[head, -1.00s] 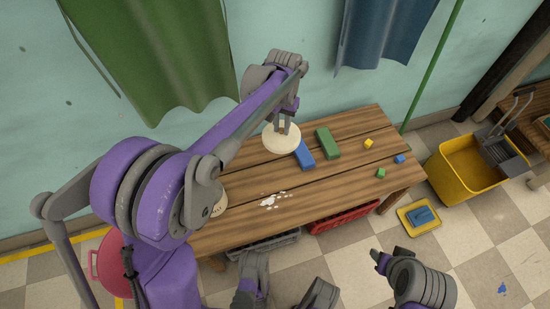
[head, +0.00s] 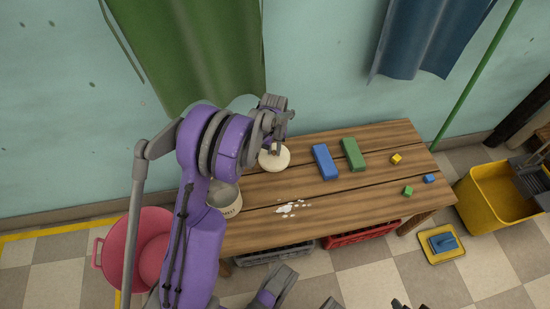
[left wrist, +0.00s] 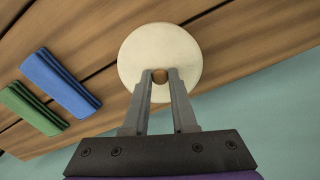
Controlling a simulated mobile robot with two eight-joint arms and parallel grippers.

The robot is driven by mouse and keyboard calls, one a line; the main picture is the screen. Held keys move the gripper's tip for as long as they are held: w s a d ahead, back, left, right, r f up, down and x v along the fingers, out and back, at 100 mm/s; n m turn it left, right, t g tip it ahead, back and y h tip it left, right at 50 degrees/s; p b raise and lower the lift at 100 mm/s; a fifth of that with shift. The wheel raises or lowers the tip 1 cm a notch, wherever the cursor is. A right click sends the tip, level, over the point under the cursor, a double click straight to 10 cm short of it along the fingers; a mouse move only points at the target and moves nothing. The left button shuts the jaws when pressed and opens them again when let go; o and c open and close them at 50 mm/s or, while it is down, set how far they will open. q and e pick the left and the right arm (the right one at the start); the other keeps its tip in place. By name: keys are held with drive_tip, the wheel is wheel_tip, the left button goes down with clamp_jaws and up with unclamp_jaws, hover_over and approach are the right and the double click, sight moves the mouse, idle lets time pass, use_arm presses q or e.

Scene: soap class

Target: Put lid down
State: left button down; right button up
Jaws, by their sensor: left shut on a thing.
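The lid (head: 280,162) is a round cream disc with a small brown knob. It is over the back left part of the wooden table, lying about level. My left gripper (head: 274,147) is shut on its knob from above. In the left wrist view the two fingers (left wrist: 160,78) close on the knob, and the lid (left wrist: 150,48) shows beneath. Whether the lid touches the table top is hard to tell. A cream pot (head: 229,207) with dark lettering stands at the table's left end, partly hidden by my left arm.
White spots (head: 290,208) mark the table front. Small yellow (head: 396,159), green (head: 407,191) and blue (head: 429,179) cubes lie at the right. A pink tub (head: 150,250) is at the left.

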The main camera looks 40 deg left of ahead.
sight(274, 152)
use_arm(q)
drive_tip(key=shift+f+b, duration=0.5)
drive_tip(key=shift+f, duration=1.65)
drive_tip(key=shift+f, duration=0.2)
drive_tip(key=c, duration=0.7)
unclamp_jaws()
drive_tip(key=shift+r, duration=0.15)
